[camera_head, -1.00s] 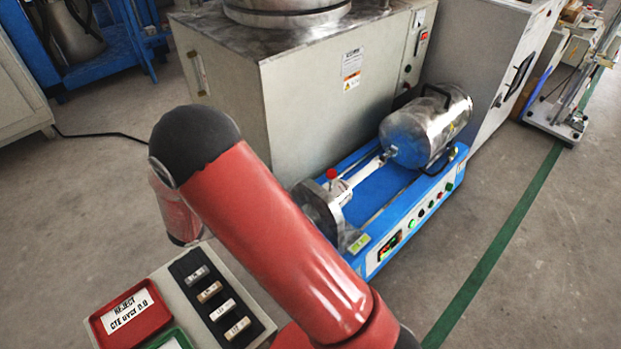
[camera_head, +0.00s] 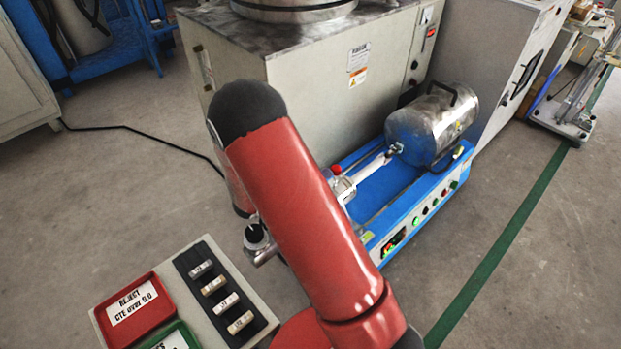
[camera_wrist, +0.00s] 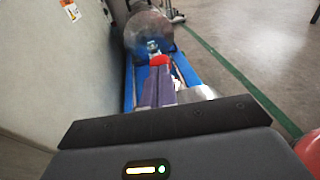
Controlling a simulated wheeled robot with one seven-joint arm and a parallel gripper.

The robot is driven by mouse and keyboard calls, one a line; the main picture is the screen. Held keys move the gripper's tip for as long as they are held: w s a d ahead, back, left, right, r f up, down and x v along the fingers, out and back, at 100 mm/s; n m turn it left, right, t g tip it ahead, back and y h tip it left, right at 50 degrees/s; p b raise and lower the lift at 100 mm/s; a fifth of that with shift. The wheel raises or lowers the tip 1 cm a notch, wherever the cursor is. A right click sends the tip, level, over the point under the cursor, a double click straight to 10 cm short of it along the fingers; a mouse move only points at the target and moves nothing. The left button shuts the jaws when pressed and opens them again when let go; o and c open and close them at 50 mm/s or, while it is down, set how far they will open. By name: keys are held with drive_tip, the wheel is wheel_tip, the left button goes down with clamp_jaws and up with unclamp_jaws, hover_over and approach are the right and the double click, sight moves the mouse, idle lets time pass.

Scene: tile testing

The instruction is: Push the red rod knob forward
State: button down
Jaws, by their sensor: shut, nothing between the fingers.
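The red knob (camera_head: 336,169) sits at the near end of a pale rod (camera_head: 366,172) on the blue bench machine. The rod runs toward a silver cylinder (camera_head: 432,125). In the wrist view the red knob (camera_wrist: 159,61) shows just beyond the tips of my gripper (camera_wrist: 158,72). The fingers are together with nothing between them and point along the blue base. I cannot tell whether they touch the knob. In the head view my red arm hides the fingers and part of the machine's near end.
A large grey cabinet (camera_head: 325,85) stands close on the left of the blue machine. A side table holds a red reject tray (camera_head: 132,308), a green tray (camera_head: 176,338) and a black rack (camera_head: 226,292) of small samples.

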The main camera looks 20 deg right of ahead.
drive_tip(key=shift+d, duration=0.1)
drive_tip(key=shift+w+x, duration=0.2)
drive_tip(key=shift+x, duration=0.85)
drive_tip(key=shift+r, duration=0.1)
drive_tip(key=v, duration=1.4)
drive_tip(key=shift+s+d+r, duration=0.2)
drive_tip(key=shift+r, duration=0.1)
drive_tip(key=s+r+m+t+y, duration=0.2)
drive_tip(key=s+r+m+y, duration=1.4)
drive_tip(key=s+r+m, duration=0.2)
drive_tip(key=s+m, duration=0.2)
drive_tip(key=s, duration=0.1)
drive_tip(key=shift+s+d+r+m+p, duration=0.25)
drive_tip(key=shift+s+r+m+p, duration=0.05)
drive_tip(key=shift+r, duration=0.05)
